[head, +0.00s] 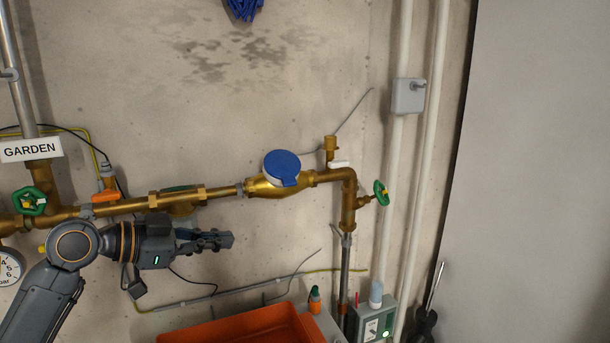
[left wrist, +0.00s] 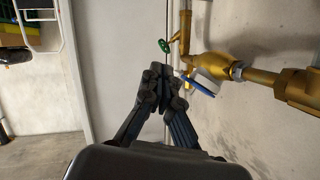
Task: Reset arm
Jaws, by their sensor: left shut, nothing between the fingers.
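My left arm comes in from the lower left in the head view. My left gripper (head: 228,239) is shut and empty, pointing right in front of the wall, just below the brass pipe. In the left wrist view, the left gripper's fingers (left wrist: 168,76) meet at their tips with nothing between them. My right gripper is not in either view.
A brass pipe (head: 130,205) runs along the wall with a blue-lidded water meter (head: 283,168) and green valve handwheels (head: 381,193). An orange crate (head: 245,328) stands below, beside a grey-green box (head: 375,322). A screwdriver (head: 431,290) stands at right.

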